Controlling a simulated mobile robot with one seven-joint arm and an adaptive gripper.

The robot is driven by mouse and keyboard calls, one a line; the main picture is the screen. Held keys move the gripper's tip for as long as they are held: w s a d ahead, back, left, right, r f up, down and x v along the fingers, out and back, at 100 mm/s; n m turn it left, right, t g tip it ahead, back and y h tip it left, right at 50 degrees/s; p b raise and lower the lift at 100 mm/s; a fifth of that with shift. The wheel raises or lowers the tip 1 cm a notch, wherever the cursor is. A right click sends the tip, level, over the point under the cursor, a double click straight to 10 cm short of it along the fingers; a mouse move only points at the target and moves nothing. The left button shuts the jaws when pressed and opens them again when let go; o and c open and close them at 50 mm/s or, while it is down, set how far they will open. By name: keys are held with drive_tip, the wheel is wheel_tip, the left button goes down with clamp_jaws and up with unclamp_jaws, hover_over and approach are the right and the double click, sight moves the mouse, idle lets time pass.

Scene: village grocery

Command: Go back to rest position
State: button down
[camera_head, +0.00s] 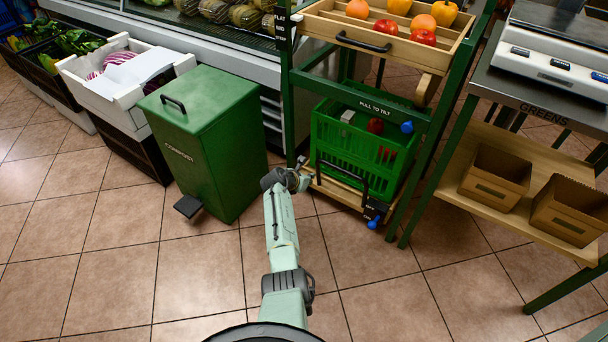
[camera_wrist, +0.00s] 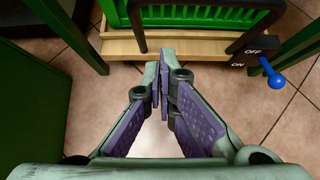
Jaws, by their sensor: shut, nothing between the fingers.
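My gripper (camera_wrist: 163,82) is shut and empty, its purple-padded fingers meeting at the tips in the wrist view. It points at the wooden base board (camera_wrist: 190,45) under the green crate (camera_wrist: 205,14), apart from the crate as far as I can tell. In the head view my arm reaches forward over the floor, and its end is near the lower left corner of the green rack (camera_head: 290,90). The fingers are not clearly visible there. The green crate (camera_head: 340,150) stands on the rack's lower board and holds a few small items.
A green compost bin (camera_head: 205,140) stands close to the left of my arm. A blue-knobbed lever (camera_wrist: 271,76) marked OFF and ON sits at right. A wooden tray (camera_head: 385,55) of produce is above. A table with cardboard boxes (camera_head: 496,178) stands right. The front floor is clear.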

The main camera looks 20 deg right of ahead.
drive_tip(key=shift+p+v, duration=0.4)
drive_tip(key=shift+v, duration=1.7)
